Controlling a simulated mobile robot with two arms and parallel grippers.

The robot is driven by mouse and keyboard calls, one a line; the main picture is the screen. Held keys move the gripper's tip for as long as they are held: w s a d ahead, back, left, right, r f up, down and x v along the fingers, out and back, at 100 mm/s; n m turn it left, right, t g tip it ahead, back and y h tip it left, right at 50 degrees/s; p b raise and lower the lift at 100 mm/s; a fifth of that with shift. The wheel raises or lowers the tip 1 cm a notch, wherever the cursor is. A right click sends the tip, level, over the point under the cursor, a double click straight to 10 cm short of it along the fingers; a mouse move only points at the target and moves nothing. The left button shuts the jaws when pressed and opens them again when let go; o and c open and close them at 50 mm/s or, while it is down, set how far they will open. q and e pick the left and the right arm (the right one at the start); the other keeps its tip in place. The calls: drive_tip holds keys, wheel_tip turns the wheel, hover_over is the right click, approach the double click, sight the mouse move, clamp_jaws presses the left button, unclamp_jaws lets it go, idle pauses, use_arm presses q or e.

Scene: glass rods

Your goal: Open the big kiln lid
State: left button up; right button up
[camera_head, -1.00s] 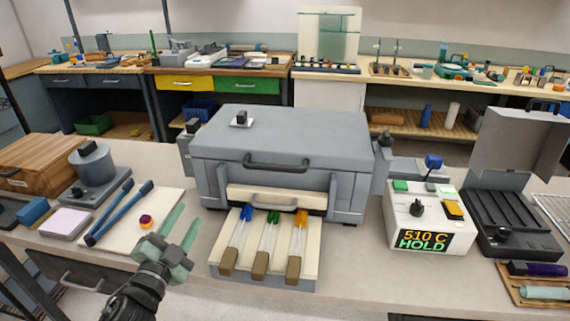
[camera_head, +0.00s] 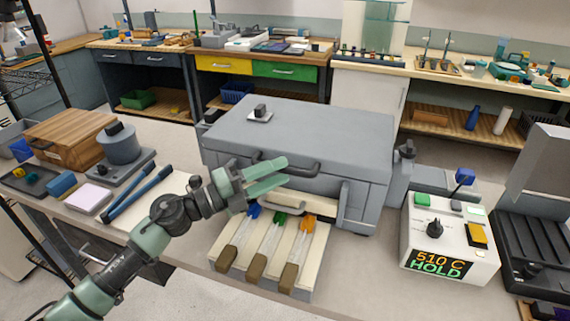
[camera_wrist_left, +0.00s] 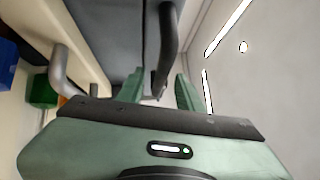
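The big kiln is a grey box with a flat lid (camera_head: 310,130), which is shut. The lid's dark bar handle (camera_head: 305,169) is on its front edge, partly hidden by my left gripper (camera_head: 283,171). My left gripper is open, its two green fingers pointing right in front of the handle. In the left wrist view, the dark handle (camera_wrist_left: 168,45) runs down between the two fingertips (camera_wrist_left: 158,88); I cannot tell whether they touch it. A lower, lighter handle (camera_wrist_left: 65,75) lies to the left there. My right gripper is not in view.
In front of the kiln, a tray (camera_head: 226,268) holds several glass rods with coloured ends. A controller box (camera_head: 455,240) reading 510 C HOLD stands to the right. Blue tongs (camera_head: 137,194) and a wooden box (camera_head: 70,138) lie to the left. A small block (camera_head: 260,113) sits on the lid.

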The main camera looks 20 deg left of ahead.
use_arm(q)
drive_tip(key=shift+x, duration=1.05)
clamp_jaws()
idle(0.7)
